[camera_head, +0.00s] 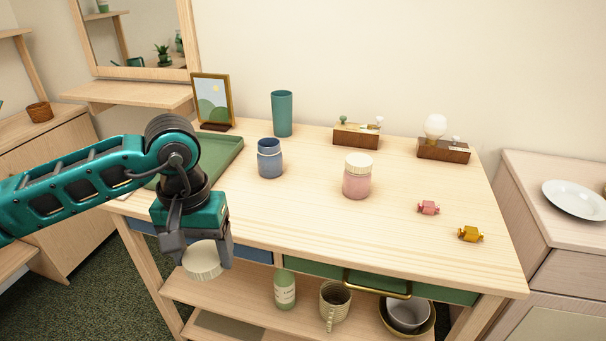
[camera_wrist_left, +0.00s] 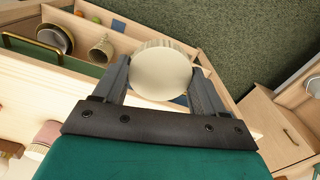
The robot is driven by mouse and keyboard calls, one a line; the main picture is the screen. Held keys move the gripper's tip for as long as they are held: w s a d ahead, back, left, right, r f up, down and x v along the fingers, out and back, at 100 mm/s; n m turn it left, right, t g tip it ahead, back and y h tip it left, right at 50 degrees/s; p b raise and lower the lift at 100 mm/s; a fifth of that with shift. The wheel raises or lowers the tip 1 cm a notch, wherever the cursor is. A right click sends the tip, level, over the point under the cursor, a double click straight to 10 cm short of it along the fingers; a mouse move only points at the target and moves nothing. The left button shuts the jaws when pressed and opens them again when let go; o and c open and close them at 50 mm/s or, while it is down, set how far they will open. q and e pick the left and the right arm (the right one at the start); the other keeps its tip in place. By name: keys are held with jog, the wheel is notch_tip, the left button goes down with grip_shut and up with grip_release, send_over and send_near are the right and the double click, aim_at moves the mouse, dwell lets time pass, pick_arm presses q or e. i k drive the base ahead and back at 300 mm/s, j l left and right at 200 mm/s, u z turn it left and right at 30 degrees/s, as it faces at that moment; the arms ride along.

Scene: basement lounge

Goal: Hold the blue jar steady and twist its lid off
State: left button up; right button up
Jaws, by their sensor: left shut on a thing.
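The blue jar (camera_head: 270,160) stands upright on the wooden table (camera_head: 310,218), left of its middle. Its top is bare, with the neck showing and no lid on it. My left gripper (camera_head: 200,258) is shut on a round cream lid (camera_head: 203,262), in front of and below the table's front edge, apart from the jar. In the left wrist view the lid (camera_wrist_left: 160,72) sits between the two fingers of the left gripper (camera_wrist_left: 160,80). My right gripper is in neither view.
A pink jar (camera_head: 357,180) with a cream lid stands right of the blue jar. A green tray (camera_head: 222,158), teal cup (camera_head: 282,114), picture frame (camera_head: 211,100), wooden blocks and two wrapped candies are also on the table. The shelf below holds a green bottle (camera_head: 285,290), mug (camera_head: 333,303) and bowls.

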aim_at(270, 157)
jog(key=z, duration=1)
jog(key=j+z, duration=0.6)
jog(key=j, duration=1.35)
